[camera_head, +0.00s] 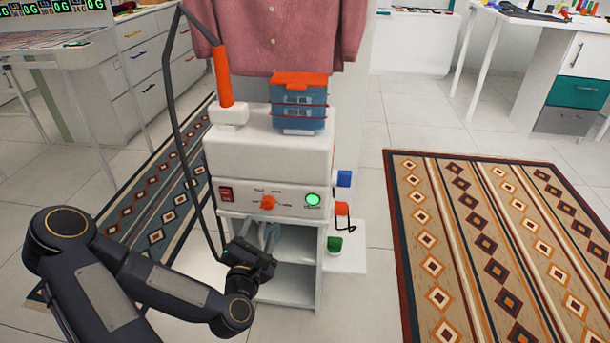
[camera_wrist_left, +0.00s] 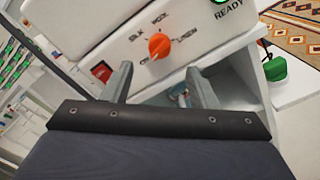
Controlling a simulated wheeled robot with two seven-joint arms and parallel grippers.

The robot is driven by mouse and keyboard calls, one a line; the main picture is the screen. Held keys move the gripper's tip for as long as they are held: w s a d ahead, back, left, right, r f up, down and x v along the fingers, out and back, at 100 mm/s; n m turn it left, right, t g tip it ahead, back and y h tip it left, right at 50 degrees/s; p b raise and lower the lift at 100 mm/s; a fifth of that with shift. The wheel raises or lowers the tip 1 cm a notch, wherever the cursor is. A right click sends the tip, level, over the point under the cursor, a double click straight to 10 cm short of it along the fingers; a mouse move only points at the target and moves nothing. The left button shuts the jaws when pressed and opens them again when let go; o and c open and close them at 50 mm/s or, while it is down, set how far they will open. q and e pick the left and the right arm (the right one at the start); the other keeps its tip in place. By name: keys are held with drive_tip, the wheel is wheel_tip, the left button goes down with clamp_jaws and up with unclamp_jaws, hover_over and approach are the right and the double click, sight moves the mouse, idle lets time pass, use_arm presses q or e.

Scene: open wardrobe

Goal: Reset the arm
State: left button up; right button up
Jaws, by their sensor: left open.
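My left arm comes in from the lower left in the head view, and my left gripper (camera_head: 268,236) is in front of the upper shelf opening of the white cabinet (camera_head: 290,286). In the left wrist view the two fingers of my left gripper (camera_wrist_left: 160,85) stand apart, with no object held between them. The fingers point toward the cabinet front, below the orange knob (camera_wrist_left: 160,46). A small pale blue and grey item (camera_wrist_left: 181,94) shows inside the opening, partly hidden. My right gripper is in neither view.
A white machine with a control panel (camera_head: 240,196), green light (camera_head: 313,199) and red switch (camera_head: 226,193) sits on the cabinet. A blue box with an orange lid (camera_head: 300,102) stands on top. A pink shirt (camera_head: 285,38) hangs behind. Patterned rugs (camera_head: 500,240) lie on the floor.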

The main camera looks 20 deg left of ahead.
use_arm(q)
drive_tip(key=s+d+m+g+h, duration=0.2)
drive_tip(key=d+m+g+h, duration=0.5)
drive_tip(key=m, duration=1.1)
drive_tip(key=s+d+r+m+g+h, duration=0.15)
drive_tip(key=s+r+m, duration=0.35)
drive_tip(key=s, duration=0.5)
drive_tip(key=s+d+r+m+g, duration=0.1)
drive_tip(key=s+r+m+g, duration=0.15)
drive_tip(key=s+m, duration=0.55)
wheel_tip(320, 180, up, 27)
drive_tip(key=s+n+p, duration=0.1)
drive_tip(key=p, duration=2.7)
drive_tip(key=shift+s+r+n+g, duration=0.15)
drive_tip(key=shift+s+n+g, duration=0.05)
drive_tip(key=shift+n+g, duration=0.2)
